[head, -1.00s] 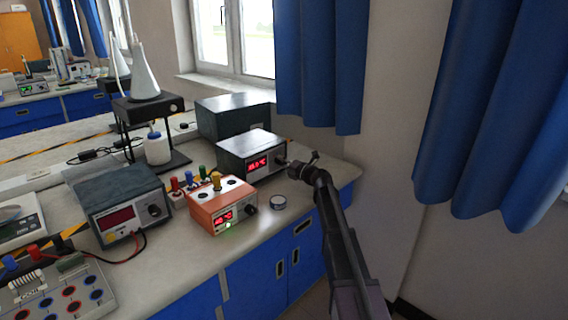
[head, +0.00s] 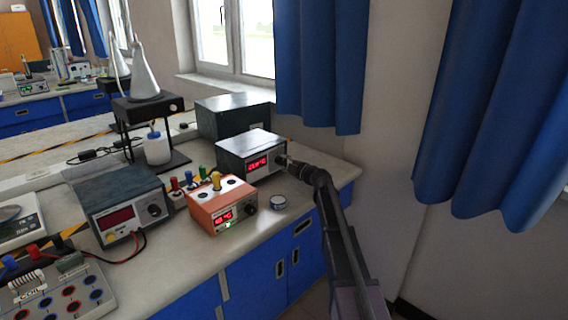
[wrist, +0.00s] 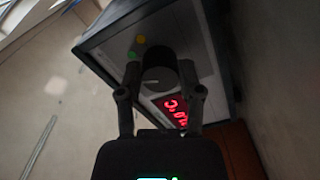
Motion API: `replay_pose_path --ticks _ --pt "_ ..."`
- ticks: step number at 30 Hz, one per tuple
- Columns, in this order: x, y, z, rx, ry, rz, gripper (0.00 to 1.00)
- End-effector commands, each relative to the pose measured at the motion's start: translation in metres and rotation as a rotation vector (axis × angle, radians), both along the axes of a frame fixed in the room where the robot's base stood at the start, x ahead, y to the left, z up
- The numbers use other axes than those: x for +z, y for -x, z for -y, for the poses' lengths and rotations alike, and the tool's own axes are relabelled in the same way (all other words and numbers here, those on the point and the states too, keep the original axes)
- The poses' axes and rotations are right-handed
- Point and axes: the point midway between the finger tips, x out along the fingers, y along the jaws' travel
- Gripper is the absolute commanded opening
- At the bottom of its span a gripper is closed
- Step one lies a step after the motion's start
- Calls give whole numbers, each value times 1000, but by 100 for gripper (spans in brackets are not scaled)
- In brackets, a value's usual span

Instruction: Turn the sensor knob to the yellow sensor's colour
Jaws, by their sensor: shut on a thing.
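The dark sensor knob (wrist: 158,78) is on the front panel of a grey meter (head: 250,145) with a lit red display (head: 258,163). My gripper (wrist: 160,92) is at the knob, one finger on each side, shut on it. In the head view my gripper (head: 284,161) meets the panel's right end and hides the knob. A green dot (wrist: 132,56) and a yellow dot (wrist: 141,40) are beside the knob. I cannot tell which mark it points to. The yellow sensor (head: 216,181) stands upright at an orange box (head: 222,212), near red, blue and green ones.
A round silver-rimmed item (head: 278,202) lies on the bench below my gripper. Another grey meter (head: 118,195) stands to the left, and a dark box (head: 232,115) behind. A wall and blue curtains (head: 318,70) are close on the right.

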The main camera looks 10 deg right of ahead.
Motion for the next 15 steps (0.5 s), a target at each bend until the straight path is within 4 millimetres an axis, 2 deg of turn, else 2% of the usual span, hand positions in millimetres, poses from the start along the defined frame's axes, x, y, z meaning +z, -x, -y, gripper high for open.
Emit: replay_pose_path --ticks 15 --pt "1 -4 1 -6 -64 -42 0"
